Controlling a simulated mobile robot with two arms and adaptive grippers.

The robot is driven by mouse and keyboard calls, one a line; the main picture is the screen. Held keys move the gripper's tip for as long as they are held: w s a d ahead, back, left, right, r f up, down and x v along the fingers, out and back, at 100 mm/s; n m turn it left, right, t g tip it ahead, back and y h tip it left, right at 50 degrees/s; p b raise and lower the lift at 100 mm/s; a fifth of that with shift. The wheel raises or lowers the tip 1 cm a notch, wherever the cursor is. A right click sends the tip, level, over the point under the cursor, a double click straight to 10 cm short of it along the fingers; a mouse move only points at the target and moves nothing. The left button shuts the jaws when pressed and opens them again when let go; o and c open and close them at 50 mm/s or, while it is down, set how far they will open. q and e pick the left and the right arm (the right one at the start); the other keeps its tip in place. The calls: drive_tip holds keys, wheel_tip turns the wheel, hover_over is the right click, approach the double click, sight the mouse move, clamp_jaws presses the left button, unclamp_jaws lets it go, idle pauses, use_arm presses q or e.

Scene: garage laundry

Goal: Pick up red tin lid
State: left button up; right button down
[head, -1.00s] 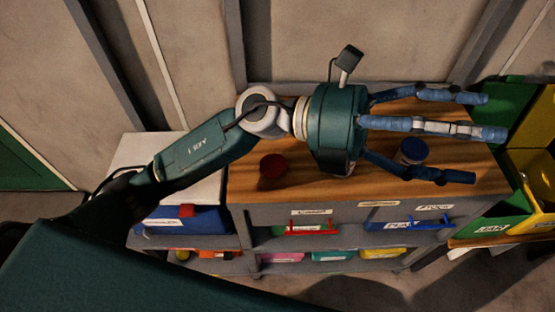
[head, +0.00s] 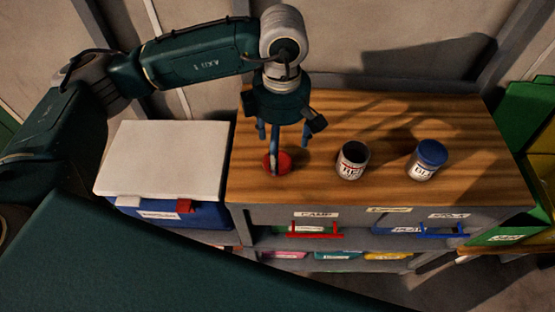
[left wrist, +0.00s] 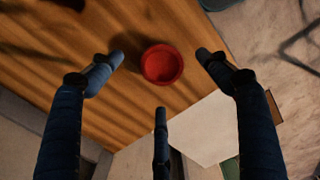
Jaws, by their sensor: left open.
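The red tin lid (head: 283,163) lies on the wooden worktop (head: 390,110), towards its left end. It also shows in the left wrist view (left wrist: 162,65) as a round red dish shape. My left gripper (head: 277,150) points down over the lid, with one finger in front of it in the head view. In the left wrist view its fingers (left wrist: 160,85) are spread around the lid and apart from it. The gripper is open and empty. My right gripper is not in view.
A blue cooler with a white top (head: 165,160) is at the left. Green bins (head: 530,110) stand at the far right.

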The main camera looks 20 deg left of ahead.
use_arm(q)
drive_tip(key=f, duration=0.1)
drive_tip(key=f+p, duration=0.1)
drive_tip(key=f, duration=0.1)
drive_tip(key=f+p, duration=0.1)
drive_tip(key=shift+a+f, duration=0.3)
drive_tip(key=shift+f, duration=0.6)
drive_tip(key=shift+c, duration=0.3)
drive_tip(key=c, duration=0.8)
drive_tip(key=shift+c, duration=0.2)
